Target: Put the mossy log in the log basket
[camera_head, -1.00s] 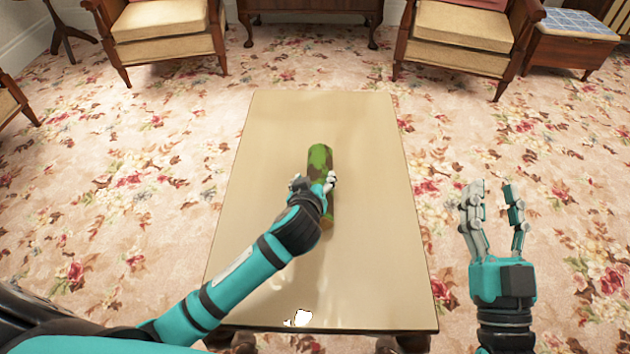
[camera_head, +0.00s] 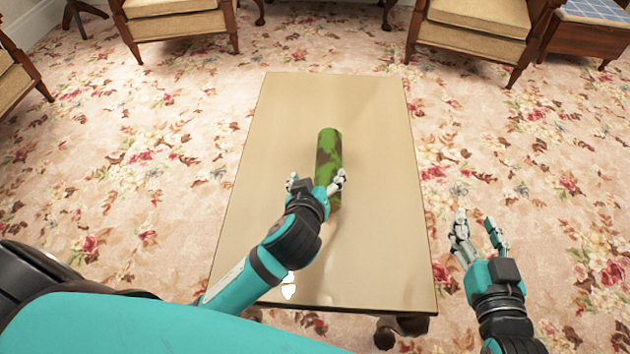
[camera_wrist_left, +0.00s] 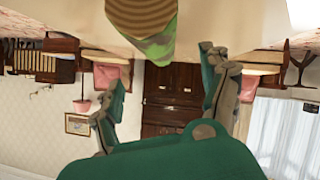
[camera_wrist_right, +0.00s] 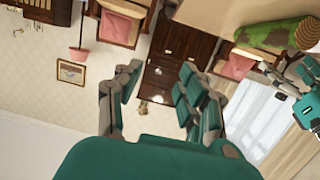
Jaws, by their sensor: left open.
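The mossy log (camera_head: 328,148), green with brown patches, lies lengthwise on the table (camera_head: 290,105). My left gripper (camera_head: 317,182) is open at the log's near end, with a finger on either side in the head view. In the left wrist view the log's ringed end (camera_wrist_left: 142,15) shows beyond the open fingers (camera_wrist_left: 165,90), not clamped. My right gripper (camera_head: 477,232) is open and empty, off the table's right side. The right wrist view also shows the log (camera_wrist_right: 270,35) and the left gripper's fingers (camera_wrist_right: 305,75). I see no log basket in these frames.
Armchairs (camera_head: 175,22) and (camera_head: 475,30) another armchair stand beyond the table at the back. Flowered carpet (camera_head: 130,180) lies open around the table. The tabletop around the log is bare.

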